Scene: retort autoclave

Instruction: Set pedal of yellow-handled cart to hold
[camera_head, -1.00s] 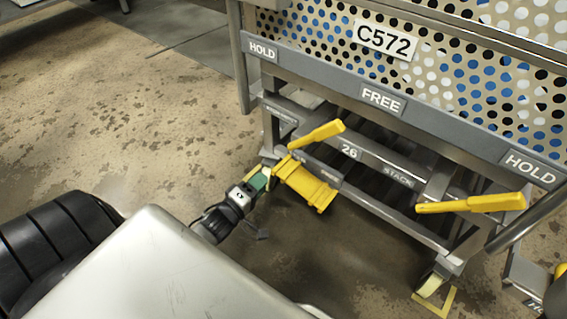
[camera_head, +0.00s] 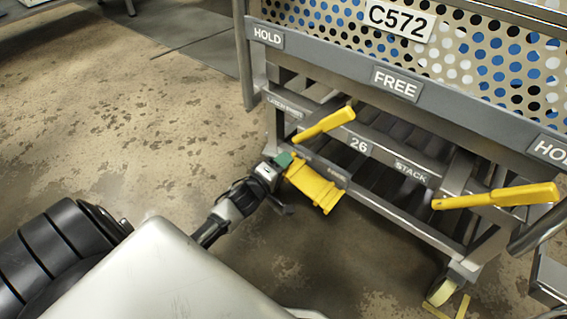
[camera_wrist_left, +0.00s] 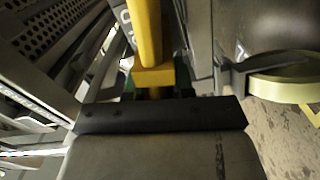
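The cart with yellow handles (camera_head: 440,115) stands at the right in the head view, with HOLD, FREE and HOLD labels on its grey bar. A wide yellow pedal (camera_head: 316,188) slopes out low on its near side. My left gripper (camera_head: 284,161), with green fingertips, is at the pedal's upper left edge. In the left wrist view a yellow part (camera_wrist_left: 154,76) lies ahead, between green patches of the fingers, which are mostly hidden behind the dark gripper body. I cannot tell whether the fingers grip it. My right gripper is not in view.
Two yellow handles (camera_head: 325,125) (camera_head: 497,196) stick out from the cart's lower frame. A caster wheel (camera_head: 440,291) stands at the cart's near corner, close to yellow floor marking. The stained floor (camera_head: 130,130) left of the cart is clear.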

